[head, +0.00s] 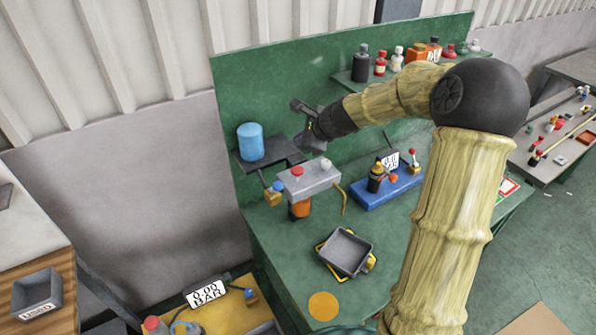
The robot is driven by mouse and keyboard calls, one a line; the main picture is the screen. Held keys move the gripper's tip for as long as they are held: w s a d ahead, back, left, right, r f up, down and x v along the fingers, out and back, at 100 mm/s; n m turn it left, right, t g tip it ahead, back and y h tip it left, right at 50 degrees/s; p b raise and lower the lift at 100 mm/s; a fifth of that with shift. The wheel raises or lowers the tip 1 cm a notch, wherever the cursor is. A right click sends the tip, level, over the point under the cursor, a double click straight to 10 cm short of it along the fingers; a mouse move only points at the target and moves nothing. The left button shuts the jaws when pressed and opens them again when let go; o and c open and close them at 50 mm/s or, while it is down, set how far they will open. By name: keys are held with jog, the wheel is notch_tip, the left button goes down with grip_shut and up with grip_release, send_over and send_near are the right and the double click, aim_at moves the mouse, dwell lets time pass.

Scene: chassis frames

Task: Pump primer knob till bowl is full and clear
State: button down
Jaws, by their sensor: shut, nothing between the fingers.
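A grey filter head (312,180) stands on the green bench. A red knob (297,171) and a pale knob (326,164) sit on its top; I cannot tell for certain which is the primer knob. An orange bowl (299,209) hangs under the left part of the head. Its contents are too small to judge for level or clearness. My gripper (311,138) is shut and empty, above and behind the filter head, apart from both knobs. My arm comes in from the right.
A blue cylinder (250,142) stands on a dark shelf (278,147) left of my gripper. A blue block with fittings (388,193) lies to the right. A grey tray (346,251) sits in front. Bottles (396,60) line the back shelf. The bench's front is mostly clear.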

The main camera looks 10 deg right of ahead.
aim_at(297, 168)
notch_tip(297, 168, down, 7)
jog(key=b, duration=0.5)
jog(key=shift+s+d+f, duration=0.1)
jog(key=shift+d, duration=0.05)
jog(key=shift+a+f+b, duration=0.1)
jog(key=shift+a+b, duration=0.1)
jog(key=shift+b, duration=0.2)
dwell(1.3)
jog(key=shift+f+b, duration=0.4)
jog(key=shift+f+b, duration=0.9)
jog(key=shift+f, duration=0.15)
dwell(1.2)
jog(key=shift+r, duration=0.15)
jog(key=shift+r+p, duration=1.25)
jog(key=shift+r, duration=0.1)
